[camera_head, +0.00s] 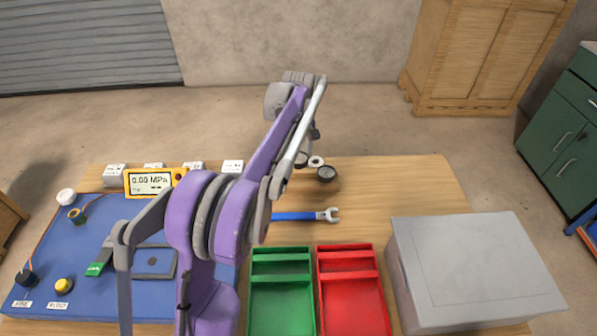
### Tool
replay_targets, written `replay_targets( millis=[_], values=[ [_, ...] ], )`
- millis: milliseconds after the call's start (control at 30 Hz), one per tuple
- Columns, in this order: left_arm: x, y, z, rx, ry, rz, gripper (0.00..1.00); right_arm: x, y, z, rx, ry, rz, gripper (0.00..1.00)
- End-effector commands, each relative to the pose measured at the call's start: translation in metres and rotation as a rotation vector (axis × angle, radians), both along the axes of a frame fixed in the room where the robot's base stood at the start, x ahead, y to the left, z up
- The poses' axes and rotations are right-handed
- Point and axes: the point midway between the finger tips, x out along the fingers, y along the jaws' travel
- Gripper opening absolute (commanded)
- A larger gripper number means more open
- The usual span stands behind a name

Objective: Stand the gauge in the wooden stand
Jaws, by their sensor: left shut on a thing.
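A small round gauge (326,173) with a dark rim and a grey face shows at the far part of the wooden table, just right of my left arm. My left gripper (313,140) is largely hidden behind my own purple and grey arm, just above the gauge. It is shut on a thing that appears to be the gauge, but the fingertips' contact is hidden. A small white ring-shaped part (316,161) shows close beside the gauge. I cannot make out the wooden stand; the arm covers part of the table. My right gripper is not in view.
A blue wrench (295,216) lies mid-table. A green tray (282,290), a red tray (352,290) and a large grey box (475,270) stand in front. A blue panel (55,250) with a yellow pressure display (150,182) is at left. The far right tabletop is clear.

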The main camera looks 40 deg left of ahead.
Motion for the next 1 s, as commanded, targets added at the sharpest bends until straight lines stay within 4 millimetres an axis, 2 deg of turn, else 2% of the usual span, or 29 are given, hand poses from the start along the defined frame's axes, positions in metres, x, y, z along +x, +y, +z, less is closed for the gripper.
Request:
replay_targets(
  millis=[100,267,500,867,900,1000],
  values=[
    [0.0,0.0,-0.018,0.0,0.0,0.0,0.0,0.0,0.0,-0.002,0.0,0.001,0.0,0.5],
    [0.0,0.0,-0.029,0.0,0.0,0.0,0.0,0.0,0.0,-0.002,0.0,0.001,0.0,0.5],
    [0.0,0.0,-0.06,0.0,0.0,0.0,0.0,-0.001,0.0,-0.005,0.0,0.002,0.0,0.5],
    [0.0,0.0,-0.064,0.0,0.0,0.0,0.0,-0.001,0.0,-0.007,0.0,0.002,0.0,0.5],
    [0.0,0.0,-0.065,0.0,0.0,0.0,0.74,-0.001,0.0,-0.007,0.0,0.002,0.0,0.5],
    [0.0,0.0,-0.064,0.0,0.0,0.0,0.92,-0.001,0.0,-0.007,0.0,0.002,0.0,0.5]
  ],
)
